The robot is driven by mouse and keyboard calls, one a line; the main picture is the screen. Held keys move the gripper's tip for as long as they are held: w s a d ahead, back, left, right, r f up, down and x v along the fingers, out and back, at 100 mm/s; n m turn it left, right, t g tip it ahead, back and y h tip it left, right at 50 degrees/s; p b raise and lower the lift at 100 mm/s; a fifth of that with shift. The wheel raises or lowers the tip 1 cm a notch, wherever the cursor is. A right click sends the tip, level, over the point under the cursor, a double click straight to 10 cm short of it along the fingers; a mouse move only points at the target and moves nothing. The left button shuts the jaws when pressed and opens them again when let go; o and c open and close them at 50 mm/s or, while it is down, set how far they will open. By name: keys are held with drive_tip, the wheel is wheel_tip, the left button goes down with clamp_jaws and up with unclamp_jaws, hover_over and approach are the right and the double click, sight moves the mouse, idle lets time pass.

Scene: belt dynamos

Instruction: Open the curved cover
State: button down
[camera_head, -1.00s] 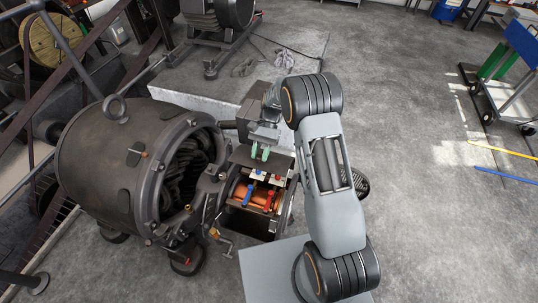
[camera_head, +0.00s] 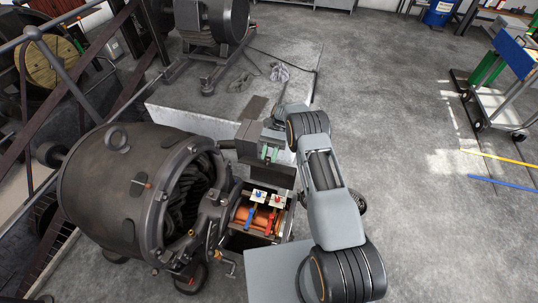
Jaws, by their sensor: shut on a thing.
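The dark dynamo (camera_head: 110,190) lies on its side at the left. The curved cover (camera_head: 281,175) shows as a dark grey plate, raised at the back of the dynamo's end opening. Below it, copper-coloured parts (camera_head: 262,219) with red and blue fittings are exposed. My gripper (camera_head: 269,154) is above the opening, its green fingertips at the cover's upper edge, shut on it. The exact grip point is small and partly hidden by the gripper.
A motor (camera_head: 212,25) stands on a base behind. A wheeled cart (camera_head: 505,95) stands at the right. Yellow and blue strips (camera_head: 500,181) lie on the floor there. The floor between is open.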

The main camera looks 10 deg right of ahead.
idle(0.3)
drive_tip(key=c, duration=0.9)
unclamp_jaws()
wheel_tip(320, 180, up, 4)
drive_tip(key=p, duration=0.4)
drive_tip(key=shift+w+f, duration=0.1)
drive_tip(key=s+d+r+b, duration=0.1)
drive_tip(key=s+d+r, duration=0.1)
drive_tip(key=s+r, duration=0.7)
drive_tip(key=s, duration=0.5)
drive_tip(key=shift+r, duration=0.1)
drive_tip(key=shift+c, duration=0.4)
